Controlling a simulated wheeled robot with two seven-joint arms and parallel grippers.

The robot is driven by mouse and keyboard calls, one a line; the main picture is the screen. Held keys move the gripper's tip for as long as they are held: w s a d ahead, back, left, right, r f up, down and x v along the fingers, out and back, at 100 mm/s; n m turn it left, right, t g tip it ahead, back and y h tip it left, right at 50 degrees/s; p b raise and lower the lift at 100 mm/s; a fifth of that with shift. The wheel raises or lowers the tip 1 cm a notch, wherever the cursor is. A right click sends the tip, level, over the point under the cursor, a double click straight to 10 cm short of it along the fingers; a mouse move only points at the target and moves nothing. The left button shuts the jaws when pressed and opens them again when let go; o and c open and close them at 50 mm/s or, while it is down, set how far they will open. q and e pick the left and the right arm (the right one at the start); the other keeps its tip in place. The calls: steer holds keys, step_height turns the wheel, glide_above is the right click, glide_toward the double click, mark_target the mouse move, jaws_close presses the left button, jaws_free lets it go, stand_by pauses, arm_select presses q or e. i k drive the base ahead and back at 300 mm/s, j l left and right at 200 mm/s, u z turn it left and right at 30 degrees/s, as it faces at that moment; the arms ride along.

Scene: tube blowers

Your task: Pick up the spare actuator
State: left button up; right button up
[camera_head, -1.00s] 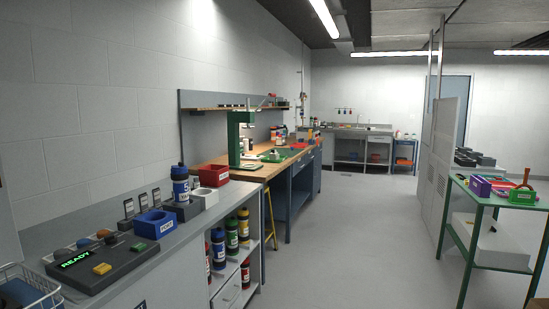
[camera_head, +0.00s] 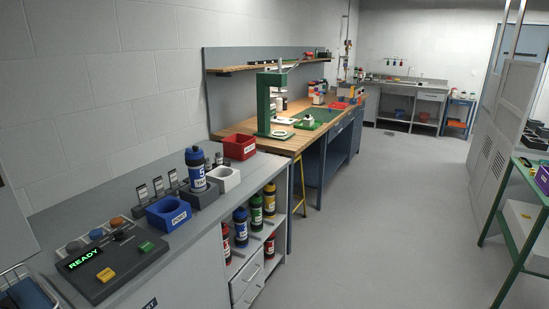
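I cannot tell which thing is the spare actuator. On the near grey counter (camera_head: 75,210), a blue bottle with a white label (camera_head: 196,170) stands upright in a dark grey holder (camera_head: 202,198). A blue box with a round opening (camera_head: 168,215), a white box (camera_head: 223,179) and a red box (camera_head: 240,146) stand around it. A dark control panel (camera_head: 108,262) shows a green READY display. Several bottles with blue, green, yellow and red parts (camera_head: 241,226) stand on the shelves under the counter. Neither gripper is in view.
A wooden workbench (camera_head: 235,131) with a green press-like stand (camera_head: 265,105) lies beyond the counter. A green-framed cart (camera_head: 530,178) stands at the right, cut off by the frame. A wire basket (camera_head: 18,282) is at lower left. The grey floor (camera_head: 390,220) between is clear.

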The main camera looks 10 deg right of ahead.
mark_target(308, 122)
steer(key=i+l+z, duration=0.4)
steer(key=i, duration=0.3)
steer(key=i+z, duration=0.4)
steer(key=i, duration=2.15)
